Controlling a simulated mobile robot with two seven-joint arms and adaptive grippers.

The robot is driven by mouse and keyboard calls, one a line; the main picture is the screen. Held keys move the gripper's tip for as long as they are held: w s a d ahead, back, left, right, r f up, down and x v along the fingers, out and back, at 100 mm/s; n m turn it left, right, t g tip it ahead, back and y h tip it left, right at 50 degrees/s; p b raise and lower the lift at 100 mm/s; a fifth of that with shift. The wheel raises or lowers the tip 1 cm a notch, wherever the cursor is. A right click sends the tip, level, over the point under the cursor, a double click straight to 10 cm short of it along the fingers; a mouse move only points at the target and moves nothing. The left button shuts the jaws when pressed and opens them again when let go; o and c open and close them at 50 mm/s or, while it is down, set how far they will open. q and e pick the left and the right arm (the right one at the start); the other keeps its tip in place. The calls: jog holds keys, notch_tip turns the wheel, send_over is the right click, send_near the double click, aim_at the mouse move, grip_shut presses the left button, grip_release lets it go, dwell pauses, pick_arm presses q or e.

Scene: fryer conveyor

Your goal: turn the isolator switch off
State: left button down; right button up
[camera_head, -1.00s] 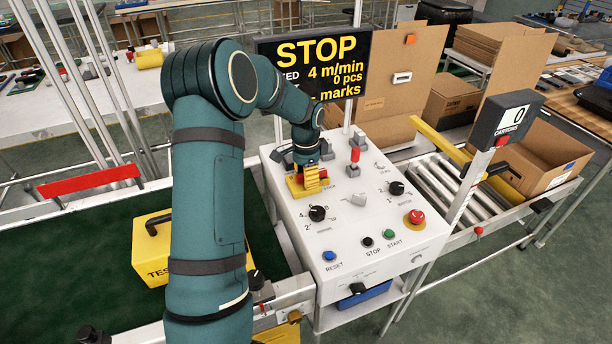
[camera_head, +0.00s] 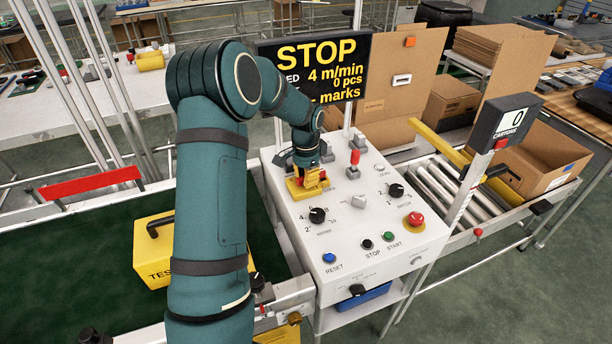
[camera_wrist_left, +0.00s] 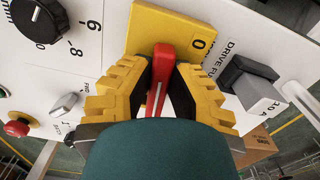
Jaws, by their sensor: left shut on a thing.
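The isolator switch has a yellow plate (camera_head: 294,192) on the white control panel. The plate also shows in the wrist view (camera_wrist_left: 150,27), with a "0" printed on it. Its red handle (camera_wrist_left: 160,75) stands between the yellow fingers of my left gripper (camera_wrist_left: 165,84). In the head view my left gripper (camera_head: 311,181) reaches down over the switch and hides most of the handle. The gripper is shut on the red handle. The near end of the handle is hidden in the wrist view. My right gripper is out of view.
Close by are a grey fuse block (camera_wrist_left: 250,85), a red-topped lever (camera_head: 354,158) and a black dial (camera_head: 317,215). The red emergency button (camera_head: 415,219) and the START button (camera_head: 388,236) are nearer the front. The display (camera_head: 314,66) behind reads STOP.

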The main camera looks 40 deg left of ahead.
pick_arm(q)
jog(key=n+p, duration=0.1)
jog(key=n, duration=0.3)
jog(key=n+p, duration=0.2)
jog(key=n, duration=0.3)
jog(key=shift+s+a, duration=0.1)
jog(key=n+p, duration=0.1)
jog(key=n, duration=0.3)
jog(key=shift+p, duration=0.35)
jog(key=shift+s+a+n+p, duration=0.1)
jog(key=shift+n+p, duration=0.45)
jog(key=shift+n, duration=1.05)
jog(key=shift+f, duration=0.1)
jog(key=c, duration=0.9)
grip_release()
